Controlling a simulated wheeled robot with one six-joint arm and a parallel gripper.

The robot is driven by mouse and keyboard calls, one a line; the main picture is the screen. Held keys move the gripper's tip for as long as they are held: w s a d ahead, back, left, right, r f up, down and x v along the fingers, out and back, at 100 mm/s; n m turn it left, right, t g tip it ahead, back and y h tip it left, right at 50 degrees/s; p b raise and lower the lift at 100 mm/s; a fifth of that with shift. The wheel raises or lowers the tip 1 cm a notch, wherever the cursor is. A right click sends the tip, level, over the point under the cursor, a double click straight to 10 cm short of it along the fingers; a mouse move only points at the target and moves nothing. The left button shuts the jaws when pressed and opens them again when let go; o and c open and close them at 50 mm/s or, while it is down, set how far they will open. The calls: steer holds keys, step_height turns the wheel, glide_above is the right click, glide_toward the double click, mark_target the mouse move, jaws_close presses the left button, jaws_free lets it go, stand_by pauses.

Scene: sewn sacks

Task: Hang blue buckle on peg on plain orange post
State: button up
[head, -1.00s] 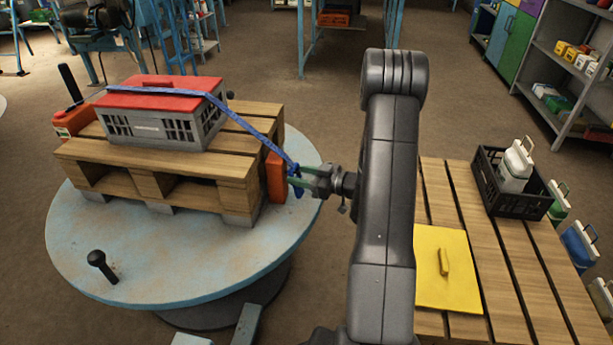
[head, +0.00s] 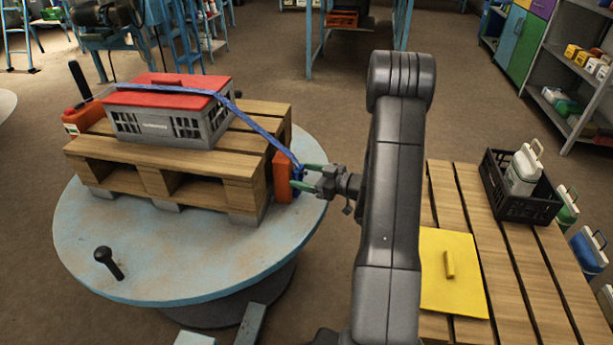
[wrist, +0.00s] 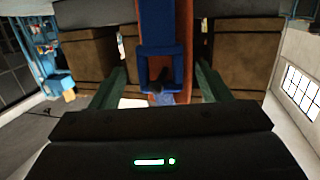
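The blue strap (head: 262,132) runs over the red-lidded grey crate (head: 157,127) and down to the plain orange post (head: 283,178) at the right end of the pallet. The blue buckle (head: 297,173) is at this post. In the wrist view the buckle (wrist: 146,66) is a rectangular frame in front of the orange post (wrist: 179,66). A dark peg (wrist: 160,86) shows at the frame's lower opening, and the buckle appears to be around it. My gripper (head: 299,176) is open, its green fingers spread on either side of the buckle, apart from it in the wrist view.
The wooden pallet (head: 165,155) stands on a round pale-blue turntable (head: 180,262) with a black knob (head: 108,262). An orange post with a black handle (head: 82,118) is at its left end. A slatted table with a yellow lid (head: 450,285) and black crate (head: 520,205) is at right.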

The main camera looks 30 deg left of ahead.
steer(key=d+r+p, duration=0.1)
steer(key=d+p, duration=0.1)
steer(key=d, duration=1.1)
steer(key=shift+s+d+r+p, duration=0.2)
steer(key=shift+d+r+p, duration=0.15)
steer(key=shift+r+p, duration=0.05)
steer(key=a+b, duration=0.1)
steer(key=a, duration=0.3)
steer(key=a+f+b, duration=0.1)
steer(key=a, duration=0.4)
steer(key=a+f+b, duration=0.1)
steer(key=a, duration=0.3)
steer(key=shift+w+a, duration=0.2)
steer(key=shift+a, duration=0.2)
steer(key=shift+d+r, duration=0.15)
steer(key=shift+r, duration=0.05)
steer(key=shift+d, duration=0.1)
